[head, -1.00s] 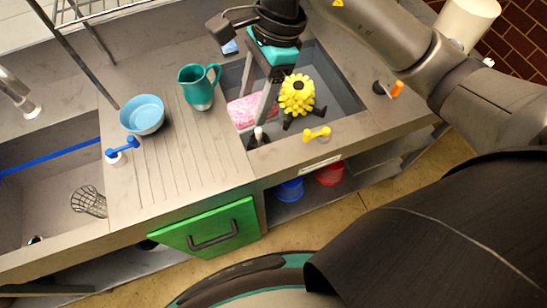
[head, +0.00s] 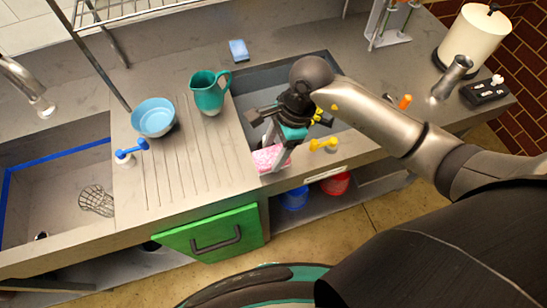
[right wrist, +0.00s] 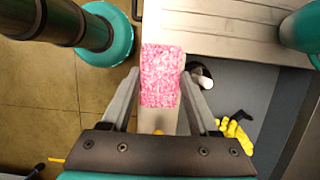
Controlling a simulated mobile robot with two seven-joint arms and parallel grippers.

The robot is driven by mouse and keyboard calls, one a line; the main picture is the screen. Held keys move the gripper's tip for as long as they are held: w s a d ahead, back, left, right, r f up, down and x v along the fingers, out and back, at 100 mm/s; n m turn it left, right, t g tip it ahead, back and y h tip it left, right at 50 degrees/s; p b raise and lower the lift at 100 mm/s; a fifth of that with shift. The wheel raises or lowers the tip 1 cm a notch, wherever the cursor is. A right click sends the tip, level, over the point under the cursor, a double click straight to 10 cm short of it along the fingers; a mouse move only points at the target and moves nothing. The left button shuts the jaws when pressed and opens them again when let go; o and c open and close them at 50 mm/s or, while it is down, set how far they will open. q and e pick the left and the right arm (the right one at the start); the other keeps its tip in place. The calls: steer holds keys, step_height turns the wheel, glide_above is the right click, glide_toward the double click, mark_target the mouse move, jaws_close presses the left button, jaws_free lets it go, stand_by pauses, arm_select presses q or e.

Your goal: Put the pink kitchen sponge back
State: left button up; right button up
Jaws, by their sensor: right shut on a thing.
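The pink kitchen sponge (head: 268,159) is held in my right gripper (head: 274,155), at the front edge of the right-hand sink basin (head: 252,88). In the right wrist view the mottled pink sponge (right wrist: 161,72) sits between the two fingertips (right wrist: 160,82), over the counter's front edge with floor to its left. The fingers are shut on its sides. In the head view the fingers hide part of it. I cannot tell how high it is above the counter. My left gripper is not in view.
A yellow knobbly thing (right wrist: 236,135) lies in the basin, mostly hidden in the head view. A teal jug (head: 209,93), light blue bowl (head: 153,116) and blue sponge (head: 238,50) stand around. The ribbed drainboard front is clear.

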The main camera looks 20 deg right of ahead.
mark_target(273, 160)
steer(key=shift+f, duration=2)
steer(key=shift+f+b, duration=0.2)
steer(key=shift+b, duration=0.1)
steer(key=o, duration=1.3)
steer(key=shift+r, duration=0.15)
steer(key=shift+r+p, duration=0.15)
steer(key=shift+p, duration=0.15)
steer(key=v, duration=1.2)
